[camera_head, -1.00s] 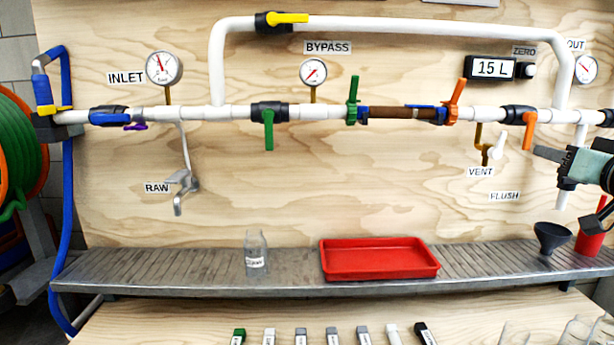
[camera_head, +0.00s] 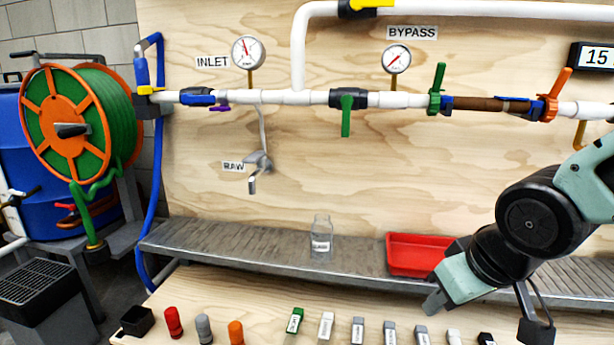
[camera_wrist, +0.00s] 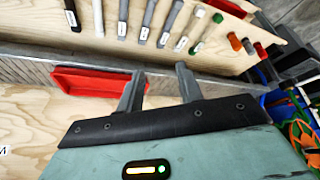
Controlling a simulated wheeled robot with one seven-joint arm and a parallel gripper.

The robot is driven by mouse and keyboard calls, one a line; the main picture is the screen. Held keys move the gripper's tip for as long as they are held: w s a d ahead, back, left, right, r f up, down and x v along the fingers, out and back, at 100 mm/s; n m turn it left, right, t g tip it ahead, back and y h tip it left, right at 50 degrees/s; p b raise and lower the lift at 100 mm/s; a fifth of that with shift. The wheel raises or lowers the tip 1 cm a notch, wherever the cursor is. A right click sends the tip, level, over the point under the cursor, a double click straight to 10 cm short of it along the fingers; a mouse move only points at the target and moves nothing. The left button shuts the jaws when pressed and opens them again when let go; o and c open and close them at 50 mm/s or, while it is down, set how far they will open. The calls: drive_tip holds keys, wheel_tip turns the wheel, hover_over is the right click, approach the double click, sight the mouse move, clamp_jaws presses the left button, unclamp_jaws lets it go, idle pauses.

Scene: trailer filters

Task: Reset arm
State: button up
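My gripper (camera_wrist: 158,85) shows in the wrist view with its two dark fingers apart and nothing between them. In the head view my arm reaches in from the right, its wrist in front of the red tray (camera_head: 405,256) and the metal shelf. The gripper hangs low over the shelf's front edge and the wooden bench there.
A glass bottle (camera_head: 321,240) stands on the metal shelf (camera_head: 200,240). Several labelled sticks, such as a green-topped one (camera_head: 295,320), and coloured cylinders lie along the bench. Pipes with valves cross the wall. A hose reel (camera_head: 65,125) stands at left.

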drive_tip(key=s+a+f+n+g, duration=0.2)
drive_tip(key=s+a+n+g, duration=0.4)
drive_tip(key=s, duration=0.8)
wheel_tip(320, 180, up, 20)
drive_tip(key=a+m+t+p, duration=0.1)
drive_tip(key=m+p, duration=0.1)
drive_tip(key=p, duration=1.8)
drive_tip(key=shift+a+h, duration=0.15)
drive_tip(key=shift+h, duration=0.15)
